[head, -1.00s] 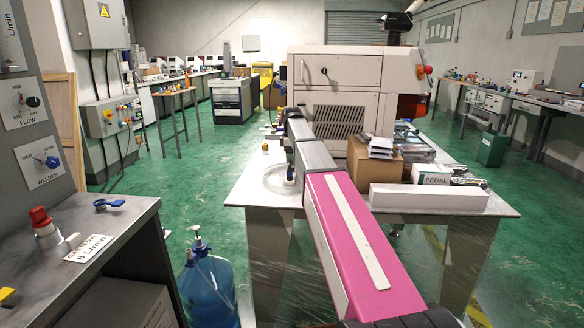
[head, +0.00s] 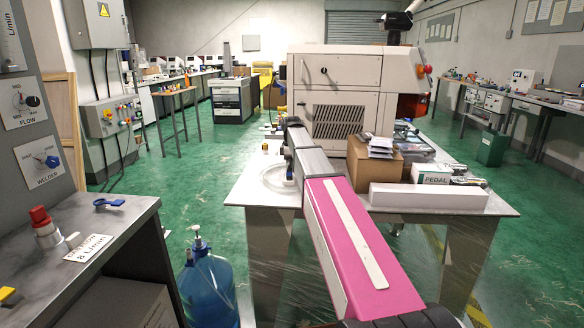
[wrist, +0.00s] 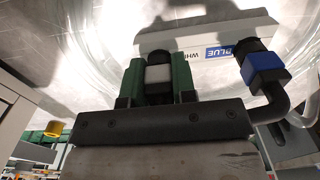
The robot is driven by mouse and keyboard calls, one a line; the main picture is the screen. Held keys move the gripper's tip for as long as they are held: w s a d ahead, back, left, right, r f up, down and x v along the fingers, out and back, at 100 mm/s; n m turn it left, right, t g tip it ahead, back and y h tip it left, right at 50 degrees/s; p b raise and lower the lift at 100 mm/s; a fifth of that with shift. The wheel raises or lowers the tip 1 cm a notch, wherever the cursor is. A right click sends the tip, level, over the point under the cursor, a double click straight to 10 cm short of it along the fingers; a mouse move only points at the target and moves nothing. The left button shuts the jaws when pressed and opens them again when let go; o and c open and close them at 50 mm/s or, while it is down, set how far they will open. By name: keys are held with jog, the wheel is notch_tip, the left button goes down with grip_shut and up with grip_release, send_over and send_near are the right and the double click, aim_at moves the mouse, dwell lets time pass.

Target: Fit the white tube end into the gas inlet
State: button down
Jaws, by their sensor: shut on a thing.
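In the wrist view my gripper (wrist: 158,82) has its green fingers shut on the white tube end (wrist: 158,76), which shows as a pale band between them. A black round part (wrist: 159,57) shows just beyond the pale band. I cannot tell whether it belongs to the tube end or is the gas inlet, nor whether the two are joined. A pale label strip (wrist: 228,40) behind reads "BLUE" and part of "WHI". In the head view my gripper is hidden behind my arm.
A blue collar (wrist: 263,70) on a black elbow is close to the right of my gripper in the wrist view. A yellow part (wrist: 50,130) is lower left. In the head view the metal table (head: 262,188) holds a cardboard box (head: 372,163) and a long white box (head: 430,197).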

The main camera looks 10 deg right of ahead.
jog(key=shift+r, duration=0.2)
jog(key=shift+r, duration=2.8)
jog(key=shift+r, duration=1.25)
